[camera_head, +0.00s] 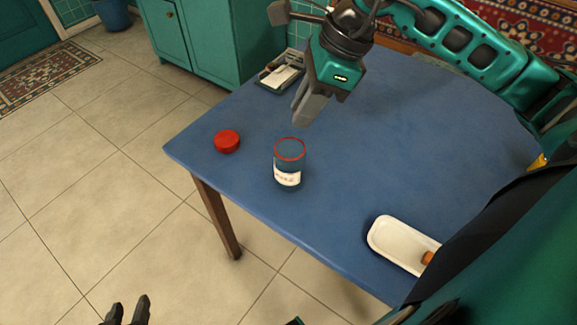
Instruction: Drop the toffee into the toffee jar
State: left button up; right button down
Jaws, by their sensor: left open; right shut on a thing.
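The toffee jar (289,163) is a clear glass with a red rim and a white label. It stands upright and open near the table's front left edge. My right gripper (304,116) is above and just behind the jar, fingers pointing down. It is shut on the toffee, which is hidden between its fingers. A brown piece, perhaps another toffee (427,258), lies on the white tray (385,236) at the right, partly covered by my arm. My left gripper (127,309) is open and empty at the bottom left, away from the table.
A red lid (227,141) lies on the blue table (345,180) left of the jar. A dark tray (281,77) with a pale item is at the back left edge. A green cabinet (200,45) stands behind. The table between jar and white tray is clear.

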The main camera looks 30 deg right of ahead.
pick_arm(q)
jog(key=shift+r, duration=0.1)
pick_arm(e)
jog(key=c, duration=0.9)
grip_release()
pick_arm(q)
jog(key=shift+s+a+r+p, duration=0.15)
jog(key=shift+a+p, duration=0.25)
jog(key=shift+p, duration=0.4)
pick_arm(e)
jog(key=v, duration=1.3)
jog(key=shift+f, duration=0.1)
